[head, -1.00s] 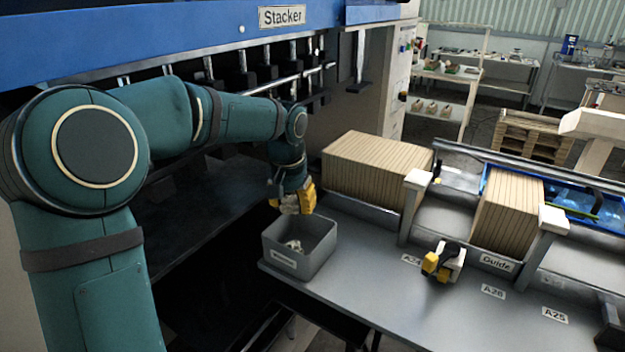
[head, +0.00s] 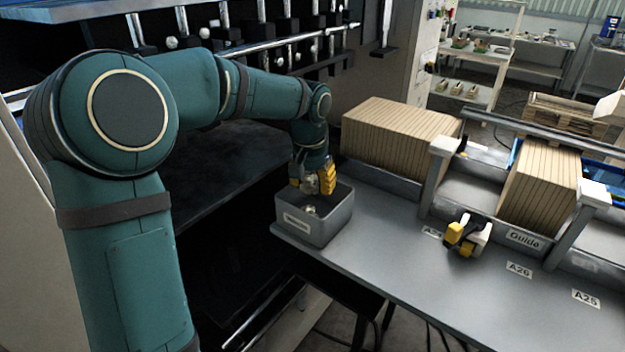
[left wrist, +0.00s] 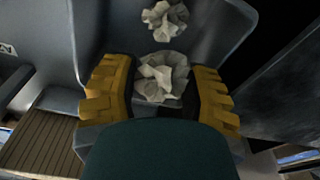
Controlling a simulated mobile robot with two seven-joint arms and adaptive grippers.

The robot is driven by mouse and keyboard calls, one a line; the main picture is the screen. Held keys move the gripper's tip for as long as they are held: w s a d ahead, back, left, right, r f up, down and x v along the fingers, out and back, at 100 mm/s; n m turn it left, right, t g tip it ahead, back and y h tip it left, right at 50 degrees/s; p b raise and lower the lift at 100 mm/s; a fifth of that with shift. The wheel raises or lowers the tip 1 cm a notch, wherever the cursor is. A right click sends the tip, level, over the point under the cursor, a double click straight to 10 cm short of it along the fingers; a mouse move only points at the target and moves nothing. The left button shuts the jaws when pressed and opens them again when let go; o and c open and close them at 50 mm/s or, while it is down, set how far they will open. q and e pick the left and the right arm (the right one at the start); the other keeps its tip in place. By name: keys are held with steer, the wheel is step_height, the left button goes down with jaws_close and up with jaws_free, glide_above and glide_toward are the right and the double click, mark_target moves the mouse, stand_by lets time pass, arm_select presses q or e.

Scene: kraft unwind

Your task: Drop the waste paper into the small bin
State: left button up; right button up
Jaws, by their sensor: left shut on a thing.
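The small bin (head: 330,228) is a grey open box with a label, standing at the near-left corner of the grey table. My left gripper (head: 312,184) points down over the bin's opening, its yellow fingers shut on a crumpled piece of waste paper. In the left wrist view, this whitish waste paper (left wrist: 162,78) sits between the fingers. Another crumpled paper (left wrist: 165,18) lies in the bin beyond it, and it also shows in the head view (head: 311,209). My right gripper is not in view.
A yellow, black and white hand tool (head: 467,237) lies on the grey table (head: 415,262) right of the bin. Stacks of brown cardboard (head: 398,135) stand behind, between guides. The table front is clear. A dark gap lies left of the bin.

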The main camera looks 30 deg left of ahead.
mark_target(310, 183)
arm_select(q)
steer(key=o, duration=0.8)
steer(key=shift+r, duration=0.15)
step_height(310, 183, up, 12)
steer(key=s, duration=0.1)
steer(key=shift+s, duration=0.2)
steer(key=shift+d, duration=0.1)
